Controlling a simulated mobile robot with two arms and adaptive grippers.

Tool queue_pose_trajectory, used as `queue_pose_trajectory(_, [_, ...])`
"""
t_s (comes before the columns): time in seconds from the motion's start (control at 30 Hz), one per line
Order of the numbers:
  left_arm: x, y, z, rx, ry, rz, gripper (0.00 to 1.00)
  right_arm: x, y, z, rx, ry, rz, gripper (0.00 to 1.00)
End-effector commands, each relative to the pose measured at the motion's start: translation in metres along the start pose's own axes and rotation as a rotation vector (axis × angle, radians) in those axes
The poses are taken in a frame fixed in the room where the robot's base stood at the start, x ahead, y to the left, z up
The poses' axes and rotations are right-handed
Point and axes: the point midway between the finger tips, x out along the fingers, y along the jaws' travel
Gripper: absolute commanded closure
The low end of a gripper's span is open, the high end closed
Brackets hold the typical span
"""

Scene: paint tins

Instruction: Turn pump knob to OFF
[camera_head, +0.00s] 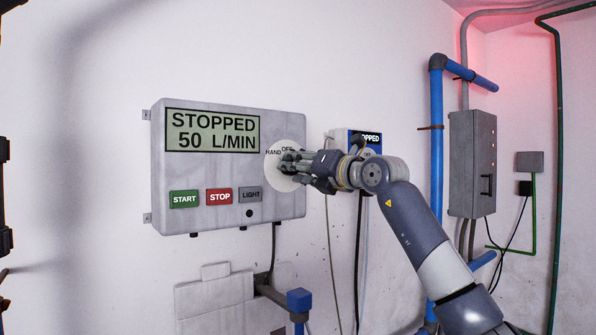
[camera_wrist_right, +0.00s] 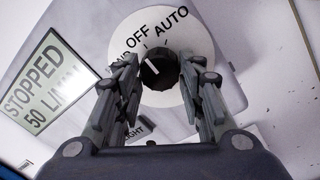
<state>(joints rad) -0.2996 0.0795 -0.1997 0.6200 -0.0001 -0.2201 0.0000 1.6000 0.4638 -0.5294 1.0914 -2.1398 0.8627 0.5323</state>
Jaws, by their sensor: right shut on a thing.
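The pump knob (camera_wrist_right: 160,68) is black and round with a white pointer line, at the centre of a white dial plate (camera_wrist_right: 190,36) in the right wrist view. The plate reads OFF and AUTO, with a partly covered HAND label at its left. The pointer leans up and left; I cannot tell exactly which mark it meets. My right gripper (camera_wrist_right: 162,80) is shut on the knob, one finger on each side. In the head view my right gripper (camera_head: 292,168) reaches the dial from the right and hides the knob. My left gripper is not in view.
The grey control box (camera_head: 285,108) has a display (camera_head: 212,131) reading STOPPED 50 L/MIN. Below are START (camera_head: 184,199), STOP (camera_head: 219,196) and LIGHT (camera_head: 250,195) buttons. A second STOPPED display (camera_head: 368,138) sits behind my wrist. Blue pipes (camera_head: 437,130) and a grey cabinet (camera_head: 473,160) stand right.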

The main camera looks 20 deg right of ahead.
Motion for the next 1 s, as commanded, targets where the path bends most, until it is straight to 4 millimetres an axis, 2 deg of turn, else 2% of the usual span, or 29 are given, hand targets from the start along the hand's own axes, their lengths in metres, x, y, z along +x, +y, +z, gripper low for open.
queue_pose_trajectory(0.37, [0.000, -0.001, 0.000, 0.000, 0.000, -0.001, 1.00, -0.001, 0.001, 0.003, 0.004, -0.006, 0.002, 0.88])
queue_pose_trajectory(0.4, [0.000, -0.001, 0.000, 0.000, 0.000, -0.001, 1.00, -0.001, 0.001, 0.003, 0.004, -0.006, 0.002, 0.57])
queue_pose_trajectory(0.47, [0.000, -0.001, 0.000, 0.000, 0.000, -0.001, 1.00, -0.001, 0.001, 0.003, 0.003, -0.005, 0.002, 0.44])
queue_pose_trajectory(0.83, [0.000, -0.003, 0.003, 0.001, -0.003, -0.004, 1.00, -0.001, 0.000, 0.001, 0.003, -0.002, 0.001, 0.44])
queue_pose_trajectory(1.0, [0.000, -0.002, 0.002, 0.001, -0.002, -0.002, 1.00, -0.013, -0.001, 0.002, 0.002, -0.003, 0.001, 0.44])
